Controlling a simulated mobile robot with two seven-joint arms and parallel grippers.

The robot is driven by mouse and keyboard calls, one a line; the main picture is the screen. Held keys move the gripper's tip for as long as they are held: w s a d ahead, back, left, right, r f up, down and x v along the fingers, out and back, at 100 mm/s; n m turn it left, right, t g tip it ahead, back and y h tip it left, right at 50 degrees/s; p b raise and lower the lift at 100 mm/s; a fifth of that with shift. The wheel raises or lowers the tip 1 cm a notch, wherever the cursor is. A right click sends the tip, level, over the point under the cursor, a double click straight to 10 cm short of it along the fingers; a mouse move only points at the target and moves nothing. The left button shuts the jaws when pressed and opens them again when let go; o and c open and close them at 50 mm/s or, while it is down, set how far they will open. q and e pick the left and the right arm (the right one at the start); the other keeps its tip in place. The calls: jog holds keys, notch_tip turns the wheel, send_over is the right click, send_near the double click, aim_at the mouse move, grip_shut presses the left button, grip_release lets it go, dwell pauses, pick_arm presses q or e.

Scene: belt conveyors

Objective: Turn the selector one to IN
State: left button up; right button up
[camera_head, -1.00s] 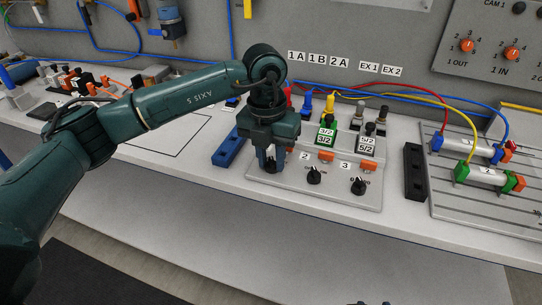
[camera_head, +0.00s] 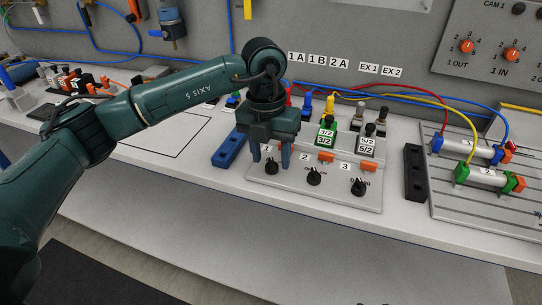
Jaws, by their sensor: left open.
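Selector one (camera_head: 271,167) is a black knob at the left end of a grey panel (camera_head: 330,199) near the table's front edge, in the head view. My left gripper (camera_head: 270,158) points down over it from the arm at left. Its two fingers are apart, one on each side of the knob as seen here, and it holds nothing. I cannot tell whether the fingers touch the knob. The gripper hides the label of selector one, and the knob's marking is too small to read. My right gripper does not show.
Selector two (camera_head: 314,177) and selector three (camera_head: 358,187) stand to the right on the same panel. Valves with coloured hoses rise behind them. A blue block (camera_head: 230,148) lies left of the panel and a black block (camera_head: 415,172) right of it. The table front is clear.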

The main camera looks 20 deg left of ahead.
aim_at(267, 164)
pick_arm(q)
notch_tip(267, 164, up, 12)
jog(key=shift+a, duration=0.35)
